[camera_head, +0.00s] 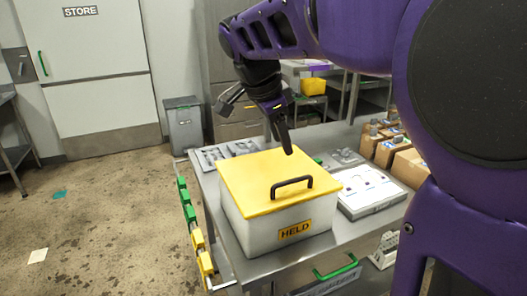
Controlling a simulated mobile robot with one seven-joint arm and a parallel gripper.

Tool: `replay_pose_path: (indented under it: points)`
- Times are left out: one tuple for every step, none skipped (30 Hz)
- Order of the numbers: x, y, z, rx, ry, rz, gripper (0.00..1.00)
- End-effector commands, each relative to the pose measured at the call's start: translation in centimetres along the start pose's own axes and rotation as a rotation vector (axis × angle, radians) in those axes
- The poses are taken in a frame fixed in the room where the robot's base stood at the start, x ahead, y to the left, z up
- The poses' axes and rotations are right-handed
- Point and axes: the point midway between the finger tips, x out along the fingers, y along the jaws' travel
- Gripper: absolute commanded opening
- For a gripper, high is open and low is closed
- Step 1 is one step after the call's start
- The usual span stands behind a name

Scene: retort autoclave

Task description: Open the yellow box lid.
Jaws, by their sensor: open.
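A white box (262,232) with a yellow lid (248,180) and a "HELD" label stands on a metal table. The lid lies flat and closed on the box. A black bar handle (291,184) stands up from the lid near its front right. My gripper (279,132) is above and behind the handle, over the lid's far side, fingers pointing down. It is open and empty. A clear gap shows between the fingertips and the handle. My purple arm comes in from the right.
A white panel or tray (369,194) lies right of the box. Cardboard boxes (402,165) stand at the right. Grey trays (217,153) lie behind the box. Green and yellow pieces (196,240) line the table's left edge. A grey bin (185,126) stands beyond.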

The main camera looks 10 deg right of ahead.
Motion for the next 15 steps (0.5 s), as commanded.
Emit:
replay_pose_path:
  points:
    - [1.4, 0.1, 0.1, -0.001, 0.0, 0.005, 0.47]
    - [2.1, 0.1, 0.1, -0.001, 0.0, 0.004, 0.47]
    - [2.9, 0.1, 0.1, -0.001, 0.0, 0.004, 0.47]
    - [3.6, 0.1, 0.1, -0.001, 0.0, 0.003, 0.47]
    - [4.3, 0.1, 0.0, -0.001, 0.0, 0.004, 0.47]
    - [5.2, 0.1, 0.0, -0.001, 0.0, 0.004, 0.47]
    - [5.8, 0.1, 0.0, -0.001, 0.0, 0.004, 0.47]
    - [6.5, 0.1, 0.0, -0.001, 0.0, 0.003, 0.47]
    - [7.3, 0.1, 0.0, -0.001, 0.0, 0.003, 0.47]
    - [8.0, 0.1, 0.0, -0.001, 0.0, 0.003, 0.47]
    - [8.6, 0.1, 0.0, -0.002, 0.0, 0.003, 0.47]
    - [9.3, 0.0, 0.0, -0.002, 0.0, 0.003, 0.47]
    - [9.9, 0.0, 0.0, -0.002, 0.0, 0.002, 0.47]
    - [10.4, 0.0, 0.0, -0.002, 0.0, 0.002, 0.47]
    - [11.0, 0.0, 0.0, -0.002, 0.0, 0.002, 0.47]
